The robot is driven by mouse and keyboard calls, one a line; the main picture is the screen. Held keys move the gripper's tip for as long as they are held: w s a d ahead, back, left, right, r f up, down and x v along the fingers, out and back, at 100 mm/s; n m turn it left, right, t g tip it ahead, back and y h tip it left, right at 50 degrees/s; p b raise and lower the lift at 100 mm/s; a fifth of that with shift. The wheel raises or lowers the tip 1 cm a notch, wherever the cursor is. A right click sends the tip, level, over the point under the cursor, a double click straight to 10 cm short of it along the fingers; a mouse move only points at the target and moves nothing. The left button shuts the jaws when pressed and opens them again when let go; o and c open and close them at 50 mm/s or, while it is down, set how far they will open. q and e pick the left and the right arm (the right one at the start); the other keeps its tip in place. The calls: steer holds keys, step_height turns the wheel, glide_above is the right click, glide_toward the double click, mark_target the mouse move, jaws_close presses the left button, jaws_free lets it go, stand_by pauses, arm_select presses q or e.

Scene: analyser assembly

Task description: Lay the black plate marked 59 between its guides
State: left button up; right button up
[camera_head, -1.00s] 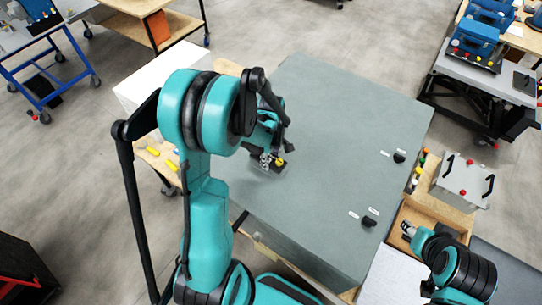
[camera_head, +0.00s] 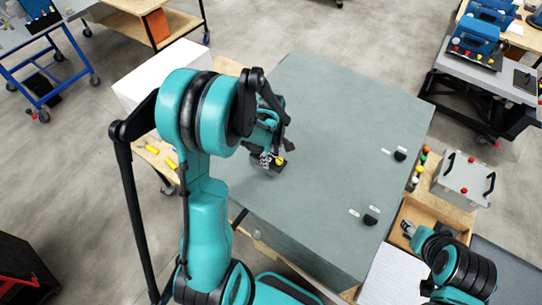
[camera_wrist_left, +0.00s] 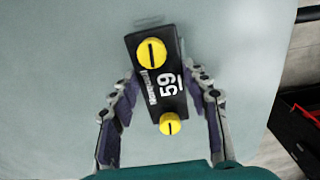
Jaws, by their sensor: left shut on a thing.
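The black plate marked 59 (camera_wrist_left: 156,85) shows in the left wrist view, with a large and a small yellow knob on its face. It lies between the two fingers of my left gripper (camera_wrist_left: 163,92), which is shut on it. In the head view the plate (camera_head: 270,168) is over the left part of the grey top (camera_head: 330,120), under my left gripper (camera_head: 271,157). I cannot tell whether it touches the top. A pale strip (camera_wrist_left: 150,21) shows just beyond the plate; I cannot tell whether it is a guide. My right gripper (camera_head: 408,228) is small at the lower right, its fingers unclear.
Two black knobs (camera_head: 400,154) (camera_head: 371,220) with white labels stand on the right of the grey top. A wooden tray (camera_head: 425,222) and a grey box with black handles (camera_head: 465,180) are to its right. The middle of the top is clear.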

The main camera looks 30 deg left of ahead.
arm_select(q)
steer(key=shift+f+b, duration=1.05)
stand_by(0.4)
steer(key=o, duration=1.3)
steer(key=shift+r, duration=0.1)
steer(key=shift+r+p, duration=2.25)
steer(key=shift+r, duration=1.25)
steer(key=shift+f, duration=0.1)
